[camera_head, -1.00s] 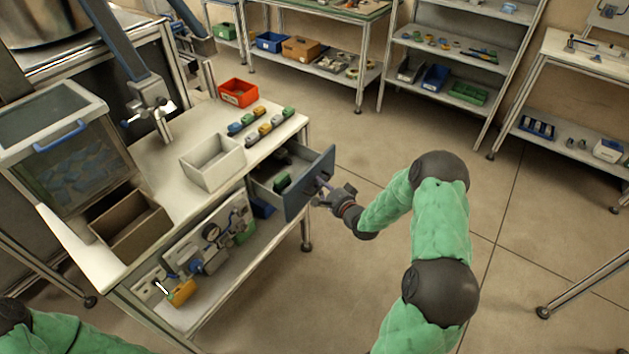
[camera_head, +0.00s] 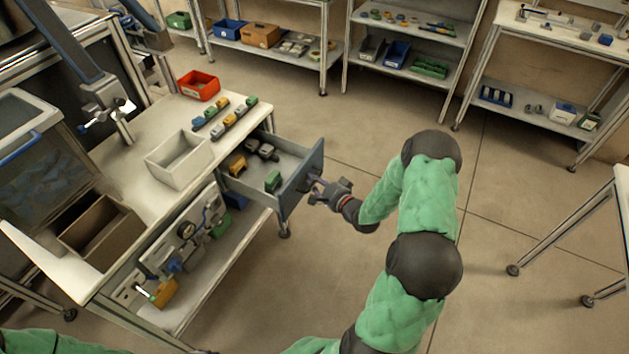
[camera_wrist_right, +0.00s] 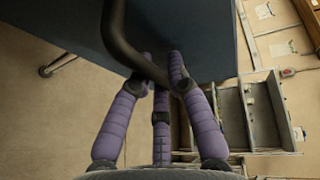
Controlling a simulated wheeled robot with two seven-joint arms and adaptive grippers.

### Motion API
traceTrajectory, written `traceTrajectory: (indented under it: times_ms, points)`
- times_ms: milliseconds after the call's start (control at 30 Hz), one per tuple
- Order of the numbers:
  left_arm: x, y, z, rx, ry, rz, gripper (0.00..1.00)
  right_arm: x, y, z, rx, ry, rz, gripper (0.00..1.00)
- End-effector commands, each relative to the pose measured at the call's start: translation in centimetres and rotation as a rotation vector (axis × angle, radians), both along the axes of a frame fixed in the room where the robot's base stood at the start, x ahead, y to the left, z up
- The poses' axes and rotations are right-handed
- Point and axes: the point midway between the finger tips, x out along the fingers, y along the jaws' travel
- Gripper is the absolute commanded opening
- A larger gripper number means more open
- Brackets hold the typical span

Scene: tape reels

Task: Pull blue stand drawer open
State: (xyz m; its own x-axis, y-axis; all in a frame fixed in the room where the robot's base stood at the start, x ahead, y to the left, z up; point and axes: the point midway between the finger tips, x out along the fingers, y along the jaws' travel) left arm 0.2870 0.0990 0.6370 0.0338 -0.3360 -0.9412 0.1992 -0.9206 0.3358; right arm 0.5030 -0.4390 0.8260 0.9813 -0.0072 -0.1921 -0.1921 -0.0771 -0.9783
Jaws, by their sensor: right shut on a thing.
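The blue-fronted drawer (camera_head: 302,181) stands well out from the stand (camera_head: 117,183) in the head view. Yellow, dark and green pieces lie inside it. My right gripper (camera_head: 319,187) is at the outer face of the drawer front. In the right wrist view, its purple fingers (camera_wrist_right: 163,75) are closed around the dark curved handle (camera_wrist_right: 117,35) on the blue front (camera_wrist_right: 205,35). My left gripper is out of view; only a bit of green sleeve shows at the bottom left.
On the stand top are a pale open bin (camera_head: 180,161), a red-orange bin (camera_head: 199,86), a brown box (camera_head: 101,232) and rows of small coloured pieces. Gauge fittings sit below. The floor (camera_head: 350,260) around the drawer is clear. Shelves line the back.

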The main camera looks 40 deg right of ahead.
Motion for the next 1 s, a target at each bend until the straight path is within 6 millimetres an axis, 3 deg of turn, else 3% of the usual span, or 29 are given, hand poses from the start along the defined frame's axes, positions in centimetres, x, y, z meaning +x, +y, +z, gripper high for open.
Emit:
traceTrajectory:
  times_ms: [33,100,533,667,1000]
  points:
    - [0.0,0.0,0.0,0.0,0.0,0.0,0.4,0.0,0.0,-0.1,0.0,0.002,0.0,0.27]
    - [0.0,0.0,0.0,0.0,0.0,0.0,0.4,0.0,0.0,-0.1,0.0,0.002,0.0,0.44]
    - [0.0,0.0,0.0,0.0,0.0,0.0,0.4,-0.6,0.0,0.1,0.0,0.001,-0.001,0.44]
    - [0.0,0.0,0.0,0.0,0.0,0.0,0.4,-2.4,-0.1,0.4,0.0,0.002,-0.003,0.44]
    - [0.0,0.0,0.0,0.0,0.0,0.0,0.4,-8.9,-0.1,1.7,0.0,0.003,-0.004,0.44]
